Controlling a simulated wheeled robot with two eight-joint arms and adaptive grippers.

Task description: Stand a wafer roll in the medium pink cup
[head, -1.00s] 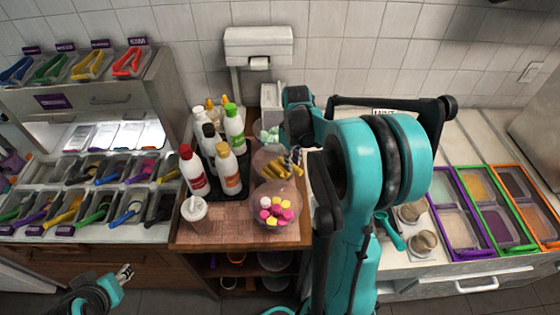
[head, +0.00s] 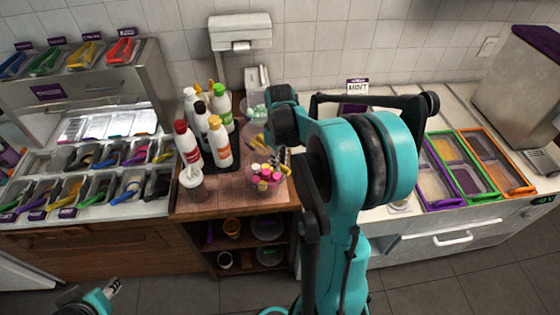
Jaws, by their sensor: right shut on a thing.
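Several golden wafer rolls (head: 261,141) stand in a clear bowl on the wooden counter, partly behind my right arm. My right gripper (head: 285,158) is beside them at the bowl's right, mostly hidden by my own arm. It is shut on what seems to be a wafer roll, though the held piece is too small and covered to see clearly. My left gripper (head: 113,287) is low at the bottom left, away from the counter, and its jaws are too small to read. I cannot make out a medium pink cup.
A bowl of pink, white and yellow sweets (head: 265,178) stands in front of the rolls. Shelves below hold a brown cup (head: 232,227) and bowls. Topping bins line both sides.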

